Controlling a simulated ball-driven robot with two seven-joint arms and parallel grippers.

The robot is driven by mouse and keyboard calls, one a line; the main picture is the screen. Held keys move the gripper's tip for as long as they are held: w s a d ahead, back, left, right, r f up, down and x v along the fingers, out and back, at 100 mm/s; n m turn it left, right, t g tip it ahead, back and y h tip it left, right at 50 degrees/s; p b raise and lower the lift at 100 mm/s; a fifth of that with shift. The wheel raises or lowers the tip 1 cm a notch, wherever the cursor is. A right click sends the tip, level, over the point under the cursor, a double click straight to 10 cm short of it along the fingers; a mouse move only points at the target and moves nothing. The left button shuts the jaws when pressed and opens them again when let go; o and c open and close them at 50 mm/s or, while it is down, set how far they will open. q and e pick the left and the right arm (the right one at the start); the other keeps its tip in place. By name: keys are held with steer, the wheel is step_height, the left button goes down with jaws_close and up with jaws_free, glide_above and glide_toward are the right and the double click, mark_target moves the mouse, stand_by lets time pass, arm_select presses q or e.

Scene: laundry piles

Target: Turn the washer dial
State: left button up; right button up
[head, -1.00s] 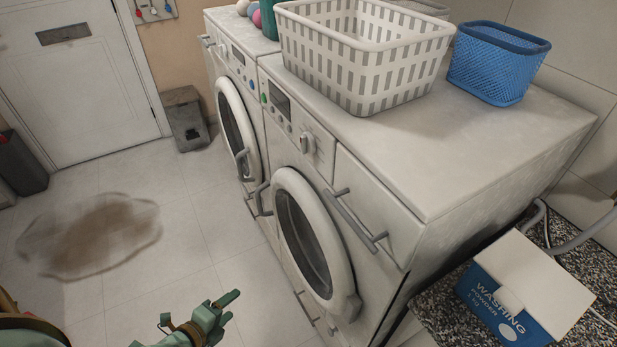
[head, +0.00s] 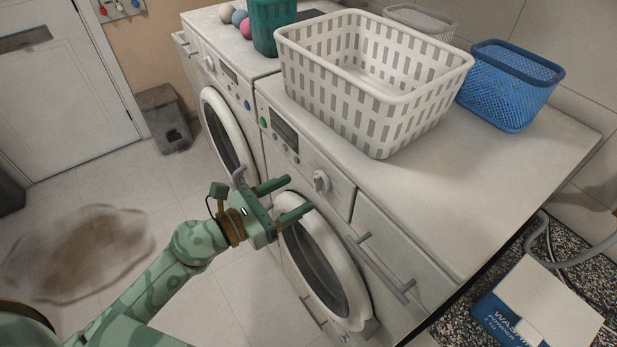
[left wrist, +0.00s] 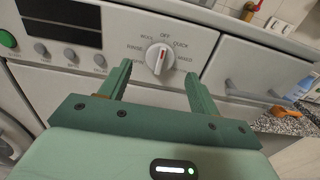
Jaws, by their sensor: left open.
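The washer dial (head: 321,182) is a round white knob on the front panel of the nearer washer (head: 400,260). In the left wrist view the dial (left wrist: 159,58) shows a red mark on its grip, with words such as OFF, QUICK, RINSE and WOOL around it. My left gripper (head: 300,196) is open and empty, a little to the left of the dial in the head view. In the left wrist view its two fingers (left wrist: 158,82) point toward the dial, one on each side of it in the picture, apart from it. My right gripper is not in view.
A white laundry basket (head: 375,80) and a blue basket (head: 509,87) stand on the washer top. A washing powder box (head: 540,305) is at the lower right. A brown stain (head: 85,250) marks the floor.

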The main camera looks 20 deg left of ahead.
mark_target(315, 184)
arm_select(q)
steer(key=x, duration=0.5)
steer(key=shift+s+p, duration=0.1)
steer(key=shift+p, duration=0.25)
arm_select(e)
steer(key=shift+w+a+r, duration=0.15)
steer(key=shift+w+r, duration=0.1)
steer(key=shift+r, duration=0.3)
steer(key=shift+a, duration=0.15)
arm_select(q)
steer(key=shift+c, duration=0.9)
steer(key=c, duration=0.8)
steer(key=shift+o, duration=0.2)
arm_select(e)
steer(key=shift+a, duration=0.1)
